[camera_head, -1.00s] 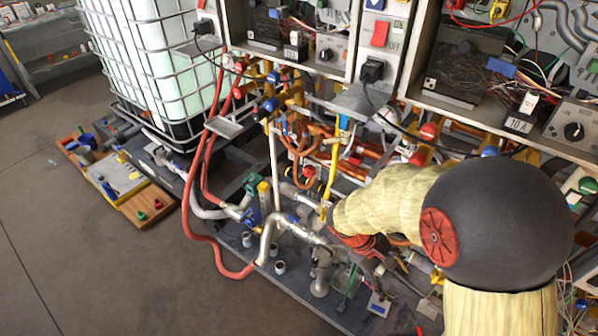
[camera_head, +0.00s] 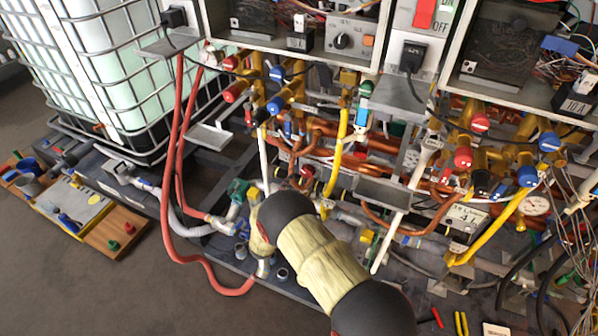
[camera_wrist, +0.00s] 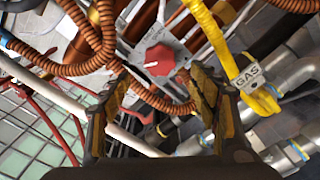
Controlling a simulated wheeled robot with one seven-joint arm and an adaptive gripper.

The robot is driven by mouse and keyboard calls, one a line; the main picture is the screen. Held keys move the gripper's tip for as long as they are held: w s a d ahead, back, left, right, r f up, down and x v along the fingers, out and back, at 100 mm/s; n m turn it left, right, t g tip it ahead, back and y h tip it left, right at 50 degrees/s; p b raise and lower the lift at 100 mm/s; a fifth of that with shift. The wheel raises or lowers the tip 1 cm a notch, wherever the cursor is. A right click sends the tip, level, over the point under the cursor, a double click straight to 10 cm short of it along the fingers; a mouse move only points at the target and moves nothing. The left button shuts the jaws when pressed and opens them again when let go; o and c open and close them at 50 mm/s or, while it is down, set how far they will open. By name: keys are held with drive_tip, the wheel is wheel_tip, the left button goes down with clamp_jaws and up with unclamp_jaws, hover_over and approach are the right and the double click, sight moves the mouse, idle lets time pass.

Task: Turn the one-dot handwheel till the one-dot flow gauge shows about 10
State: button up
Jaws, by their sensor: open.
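A red handwheel (camera_wrist: 160,60) with a pale pointer mark sits on a grey plate in the upper middle of the wrist view. No dot can be made out on it. In the head view my arm hides the gripper. A round white gauge (camera_head: 535,205) shows at the right and another (camera_head: 411,158) near the middle; their dots and readings are too small to tell.
A yellow pipe (camera_wrist: 222,45) with a GAS tag (camera_wrist: 249,75) runs right of the handwheel. Corrugated copper hoses (camera_wrist: 100,40) crowd the left. In the head view, red hoses (camera_head: 172,150) hang at the left and a caged white tank (camera_head: 110,80) stands behind.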

sight(307, 174)
drive_tip(key=shift+m, duration=0.3)
drive_tip(key=b+x, duration=0.1)
drive_tip(key=x, duration=0.2)
drive_tip(key=b+x, duration=0.1)
drive_tip(key=x, duration=0.2)
drive_tip(key=shift+w+d+r+b, duration=0.1)
drive_tip(key=shift+w+d+b, duration=0.2)
drive_tip(key=shift+d, duration=0.05)
drive_tip(key=shift+w+d+r, duration=0.15)
drive_tip(key=shift+w, duration=0.35)
drive_tip(key=shift+c, duration=1.1)
drive_tip(key=c, duration=1)
